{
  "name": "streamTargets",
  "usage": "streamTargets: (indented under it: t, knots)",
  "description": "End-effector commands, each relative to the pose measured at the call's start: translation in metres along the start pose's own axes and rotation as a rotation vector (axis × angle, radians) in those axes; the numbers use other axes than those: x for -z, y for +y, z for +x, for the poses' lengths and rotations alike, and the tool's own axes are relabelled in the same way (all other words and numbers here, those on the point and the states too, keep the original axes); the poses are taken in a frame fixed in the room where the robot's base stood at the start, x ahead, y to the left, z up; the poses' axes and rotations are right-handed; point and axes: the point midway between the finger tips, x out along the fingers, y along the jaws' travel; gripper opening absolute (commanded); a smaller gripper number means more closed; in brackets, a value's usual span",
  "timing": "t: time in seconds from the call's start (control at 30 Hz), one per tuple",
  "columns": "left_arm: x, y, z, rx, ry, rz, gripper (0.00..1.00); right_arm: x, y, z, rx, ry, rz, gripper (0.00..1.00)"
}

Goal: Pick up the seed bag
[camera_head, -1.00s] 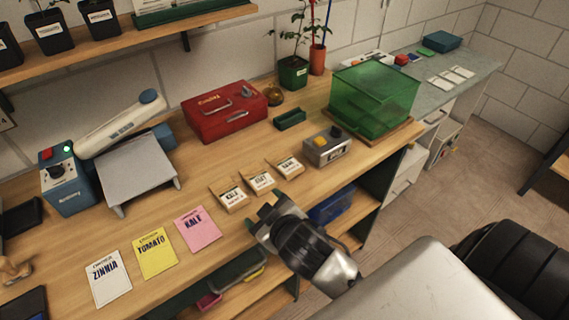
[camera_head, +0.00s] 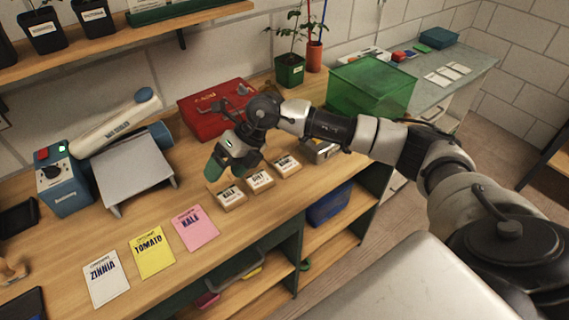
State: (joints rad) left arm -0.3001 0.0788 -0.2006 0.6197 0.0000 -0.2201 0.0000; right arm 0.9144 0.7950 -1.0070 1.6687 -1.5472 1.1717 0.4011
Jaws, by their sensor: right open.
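The nearest bag (camera_head: 231,198) appears to read KALE; the middle bag (camera_head: 261,181) and the far bag (camera_head: 286,165) have labels too small to read surely. My right gripper (camera_head: 226,168), with green finger pads, is open and points down just behind the nearest bag, close to its far edge. Whether it touches the bag I cannot tell. No bag is between its fingers that I can see. My left gripper is not in view.
ZINNIA (camera_head: 104,279), TOMATO (camera_head: 152,252) and pink KALE (camera_head: 194,228) cards lie in front. A grey-topped sealer (camera_head: 133,172) stands left, a red toolbox (camera_head: 208,112) behind the gripper.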

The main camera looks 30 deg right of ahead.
Motion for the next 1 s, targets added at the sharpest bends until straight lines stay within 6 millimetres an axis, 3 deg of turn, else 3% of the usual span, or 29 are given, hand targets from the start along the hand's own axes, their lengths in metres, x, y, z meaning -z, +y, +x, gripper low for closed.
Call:
streamTargets:
  t: [0.03,0.1,0.2,0.33,0.83,1.0]
  knots:
    - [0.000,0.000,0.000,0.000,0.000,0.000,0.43,-0.004,-0.030,-0.024,0.150,0.039,0.010,0.79]
    - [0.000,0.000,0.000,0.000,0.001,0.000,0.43,-0.004,-0.066,-0.055,0.330,0.097,0.041,0.79]
    - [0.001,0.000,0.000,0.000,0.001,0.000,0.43,-0.001,-0.099,-0.093,0.514,0.155,0.097,0.79]
    - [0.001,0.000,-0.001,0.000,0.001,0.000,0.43,0.004,-0.118,-0.118,0.627,0.193,0.144,0.79]
    - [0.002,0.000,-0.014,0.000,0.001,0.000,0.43,0.018,-0.152,-0.076,0.641,0.200,0.150,0.79]
    - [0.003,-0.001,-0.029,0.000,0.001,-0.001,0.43,0.024,-0.162,-0.058,0.639,0.204,0.150,0.79]
